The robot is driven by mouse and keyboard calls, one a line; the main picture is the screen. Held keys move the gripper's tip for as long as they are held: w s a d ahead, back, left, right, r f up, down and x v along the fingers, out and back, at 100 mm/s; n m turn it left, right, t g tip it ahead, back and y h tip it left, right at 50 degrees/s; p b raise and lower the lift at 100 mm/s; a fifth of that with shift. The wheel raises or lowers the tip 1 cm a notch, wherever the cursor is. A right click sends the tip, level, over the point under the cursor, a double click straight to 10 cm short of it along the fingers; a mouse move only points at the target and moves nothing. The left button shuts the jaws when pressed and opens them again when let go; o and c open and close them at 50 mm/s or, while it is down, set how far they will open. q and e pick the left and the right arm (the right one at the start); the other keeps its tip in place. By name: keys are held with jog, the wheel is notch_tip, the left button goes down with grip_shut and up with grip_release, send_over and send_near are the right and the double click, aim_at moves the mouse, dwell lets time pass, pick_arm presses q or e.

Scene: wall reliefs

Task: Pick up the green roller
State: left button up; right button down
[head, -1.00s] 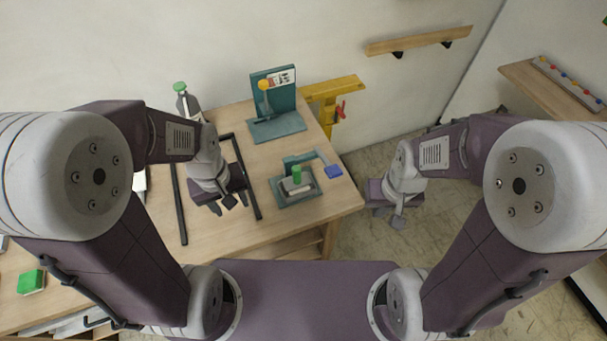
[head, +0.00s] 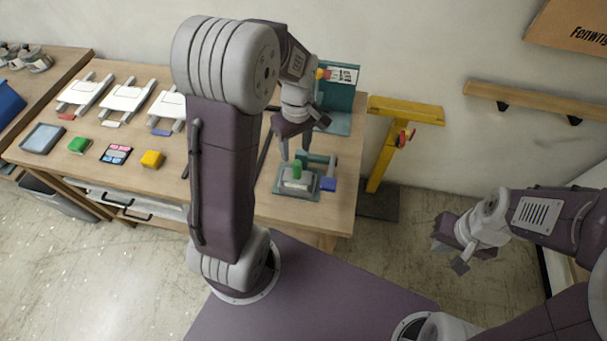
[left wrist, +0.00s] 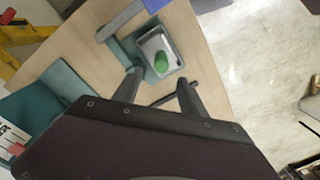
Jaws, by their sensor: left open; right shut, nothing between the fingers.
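The green roller (head: 297,168) stands upright over a small pale tray on a teal stand (head: 312,192), near the table's right end. In the left wrist view the green roller (left wrist: 161,62) is seen from above, inside the tray's outline. My left gripper (head: 295,154) is open and points down just above the roller; its fingertips (left wrist: 158,79) appear either side of and slightly short of it. I cannot tell whether they touch it. My right gripper (head: 450,257) is shut and empty, out over the floor to the right.
A taller teal stand (head: 340,118) is behind. A yellow trestle (head: 392,130) stands right of the table.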

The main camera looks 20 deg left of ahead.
aim_at(297, 169)
pick_arm(q)
notch_tip(297, 169, down, 4)
jog(key=shift+s+r, duration=0.1)
jog(key=shift+r, duration=0.15)
jog(key=shift+d+f, duration=0.1)
jog(key=shift+d, duration=0.2)
jog(key=shift+d+f, duration=0.1)
jog(key=shift+f, duration=0.1)
jog(key=f, duration=0.4)
jog(key=shift+s+a+f+p, duration=0.1)
jog(key=shift+s+a+p, duration=0.15)
jog(key=shift+s+p, duration=0.15)
jog(key=shift+w+d+f, duration=0.1)
jog(key=shift+w+f, duration=0.05)
jog(key=shift+f, duration=0.15)
grip_shut()
